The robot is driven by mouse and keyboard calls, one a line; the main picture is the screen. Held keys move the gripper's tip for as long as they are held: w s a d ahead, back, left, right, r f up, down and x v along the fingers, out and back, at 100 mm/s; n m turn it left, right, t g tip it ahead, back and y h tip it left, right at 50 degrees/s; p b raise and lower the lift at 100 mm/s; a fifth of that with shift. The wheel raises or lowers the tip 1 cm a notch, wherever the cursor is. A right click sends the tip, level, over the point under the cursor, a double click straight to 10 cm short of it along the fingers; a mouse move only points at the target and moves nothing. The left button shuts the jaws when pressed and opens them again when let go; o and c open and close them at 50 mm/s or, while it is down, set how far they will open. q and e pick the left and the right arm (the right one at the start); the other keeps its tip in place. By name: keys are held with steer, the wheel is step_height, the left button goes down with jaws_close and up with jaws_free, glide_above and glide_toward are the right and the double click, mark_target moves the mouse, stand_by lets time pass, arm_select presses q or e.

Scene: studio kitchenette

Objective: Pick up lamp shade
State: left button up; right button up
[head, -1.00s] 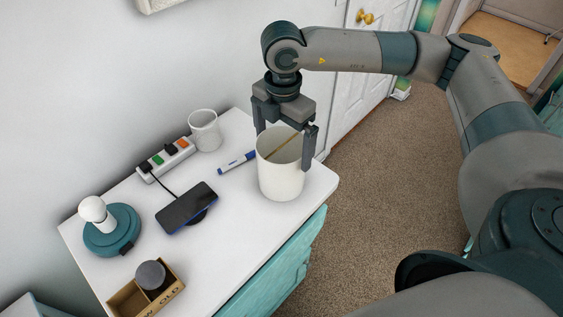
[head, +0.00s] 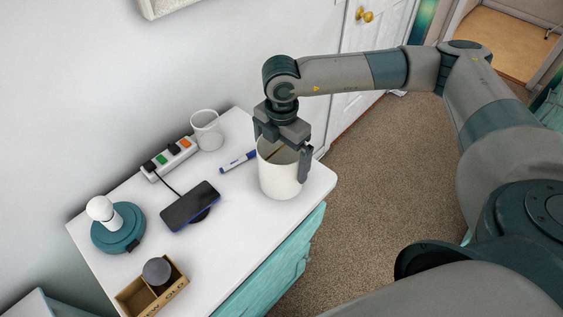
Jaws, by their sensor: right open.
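The lamp shade is a white open-topped cylinder (head: 281,178) standing on the white top near its right corner. A thin brownish strip shows inside its rim. My right gripper (head: 282,160) points straight down over it, open, with one finger at the left rim and the other beside the right side. Whether the fingers touch the shade cannot be told. A teal lamp base with a bare white bulb (head: 104,212) stands at the left of the same top. My left gripper is not in view.
The white cabinet top (head: 240,215) also holds a phone on a round pad (head: 190,205), a blue-white marker (head: 238,162), a power strip (head: 170,158), a clear cup (head: 207,130) and a wooden box (head: 128,298) with a grey round object (head: 156,271). A wall stands behind.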

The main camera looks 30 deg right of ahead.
mark_target(282, 146)
steer(key=c, duration=0.9)
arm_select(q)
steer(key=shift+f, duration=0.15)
arm_select(e)
steer(key=shift+r, duration=0.15)
step_height(282, 146, up, 4)
steer(key=b, duration=0.2)
steer(key=shift+b, duration=0.4)
arm_select(q)
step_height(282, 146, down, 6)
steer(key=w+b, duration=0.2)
steer(key=b, duration=0.2)
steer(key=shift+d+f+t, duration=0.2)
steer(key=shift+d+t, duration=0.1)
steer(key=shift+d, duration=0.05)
arm_select(e)
steer(key=s+d+r, duration=0.6)
steer(key=d, duration=0.3)
steer(key=shift+s+d+r, duration=0.2)
steer(key=shift+s+r, duration=0.15)
steer(key=shift+r, duration=0.05)
